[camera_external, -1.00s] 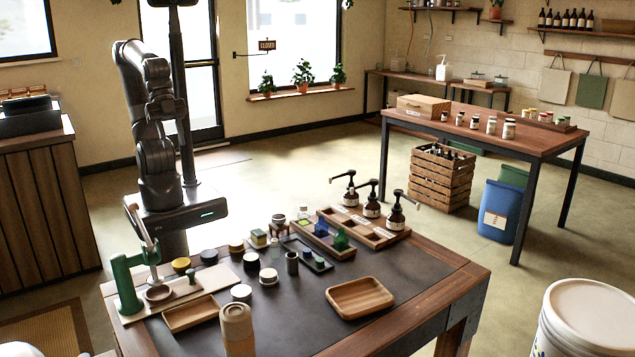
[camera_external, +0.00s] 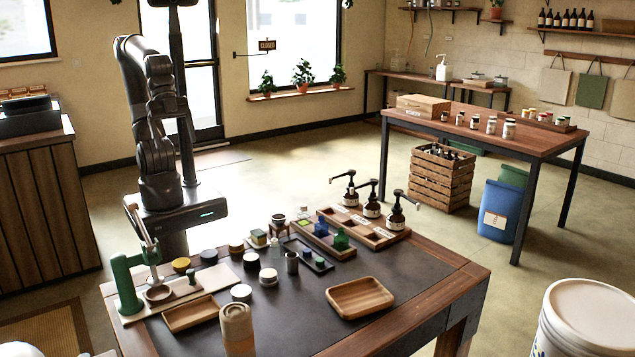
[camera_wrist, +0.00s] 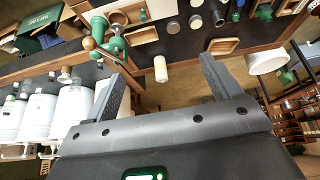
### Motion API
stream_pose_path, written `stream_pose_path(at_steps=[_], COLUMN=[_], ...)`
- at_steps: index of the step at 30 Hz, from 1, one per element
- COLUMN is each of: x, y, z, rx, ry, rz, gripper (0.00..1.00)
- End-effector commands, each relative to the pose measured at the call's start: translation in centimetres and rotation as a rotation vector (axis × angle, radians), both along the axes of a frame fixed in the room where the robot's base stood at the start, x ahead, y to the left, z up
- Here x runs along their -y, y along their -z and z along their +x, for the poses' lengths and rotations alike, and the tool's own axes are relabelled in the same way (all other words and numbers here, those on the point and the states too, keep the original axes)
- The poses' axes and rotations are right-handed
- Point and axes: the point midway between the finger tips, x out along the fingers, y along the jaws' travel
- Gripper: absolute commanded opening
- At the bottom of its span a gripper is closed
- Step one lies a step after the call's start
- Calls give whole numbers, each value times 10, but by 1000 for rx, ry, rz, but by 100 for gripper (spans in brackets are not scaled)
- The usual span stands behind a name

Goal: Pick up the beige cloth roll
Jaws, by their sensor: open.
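The beige cloth roll (camera_external: 237,328) looks like an upright tan cylinder at the near edge of the dark-topped table. In the wrist view a pale beige cylinder (camera_wrist: 160,69), which looks like the same roll, shows in the gap between my fingers. My gripper (camera_wrist: 162,58) is open, with its two dark fingers spread wide and nothing between them. It is well away from the roll and not touching it. In the external view my arm is folded up beyond the table's far left side, and the gripper is hard to make out there.
A green press (camera_external: 124,285) stands left of the roll, with a small wooden tray (camera_external: 190,314) between. Another wooden tray (camera_external: 360,297) lies to the right. Several jars and a metal cup (camera_external: 292,262) stand behind. Pump bottles (camera_external: 396,215) stand at the far right corner.

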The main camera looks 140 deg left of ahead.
Motion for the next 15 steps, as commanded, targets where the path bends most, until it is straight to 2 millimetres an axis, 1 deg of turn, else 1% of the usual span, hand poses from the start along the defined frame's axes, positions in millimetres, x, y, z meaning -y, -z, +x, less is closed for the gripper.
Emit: stream_pose_path(at_steps=[1,7,11,15], x=[1,4,7,12], y=[-3,-15,-16,-11], z=[14,78,122,170], rx=[-9,-29,-40,-53], ry=[-5,-41,-67,-94], rz=[-5,-29,-42,-48], gripper=[83,83,83,83])
